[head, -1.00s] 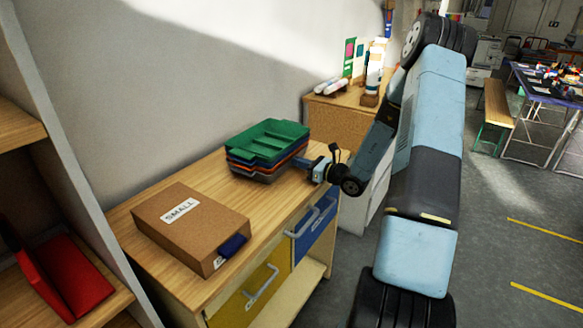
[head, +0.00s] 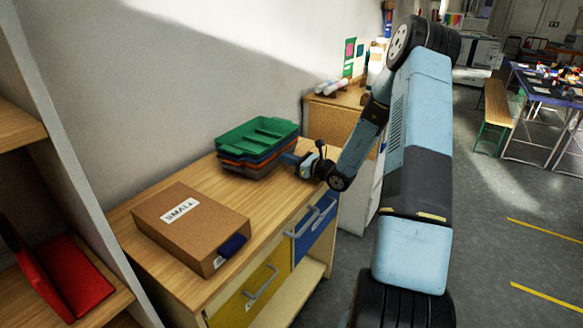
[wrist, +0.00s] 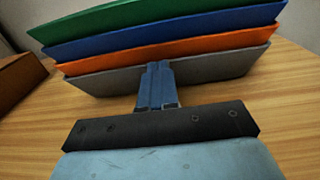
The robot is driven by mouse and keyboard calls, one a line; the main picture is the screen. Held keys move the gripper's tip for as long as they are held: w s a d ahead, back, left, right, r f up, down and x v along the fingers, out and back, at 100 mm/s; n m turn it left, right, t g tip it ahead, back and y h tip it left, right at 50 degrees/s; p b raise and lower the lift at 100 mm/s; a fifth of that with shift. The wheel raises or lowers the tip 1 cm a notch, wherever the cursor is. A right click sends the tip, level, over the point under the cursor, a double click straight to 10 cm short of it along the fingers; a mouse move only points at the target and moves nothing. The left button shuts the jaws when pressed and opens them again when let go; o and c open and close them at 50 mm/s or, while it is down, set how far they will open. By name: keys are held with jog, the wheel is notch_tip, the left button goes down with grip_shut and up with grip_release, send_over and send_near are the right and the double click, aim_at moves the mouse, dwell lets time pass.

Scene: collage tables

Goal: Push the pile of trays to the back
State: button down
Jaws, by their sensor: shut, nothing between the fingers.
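The pile of trays (head: 258,147) stands on the wooden cabinet top (head: 290,190), close to the wall. From the top it is green, blue, orange and grey, and the upper trays sit slightly askew. The pile also fills the upper part of the wrist view (wrist: 165,48). My gripper (head: 290,158) is at the right-hand side of the pile, low down. In the wrist view its blue fingers (wrist: 156,75) are together and empty, with their tips against or very near the grey bottom tray. I cannot tell whether they touch.
A brown box labelled SMALL (head: 190,228) lies on the cabinet top in front of the pile, to the left. A wall (head: 200,70) runs behind. Bare wood lies right of the pile. A second cabinet (head: 340,120) stands farther back.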

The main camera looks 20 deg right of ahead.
jog(key=shift+x, duration=3.7)
jog(key=shift+v, duration=3.55)
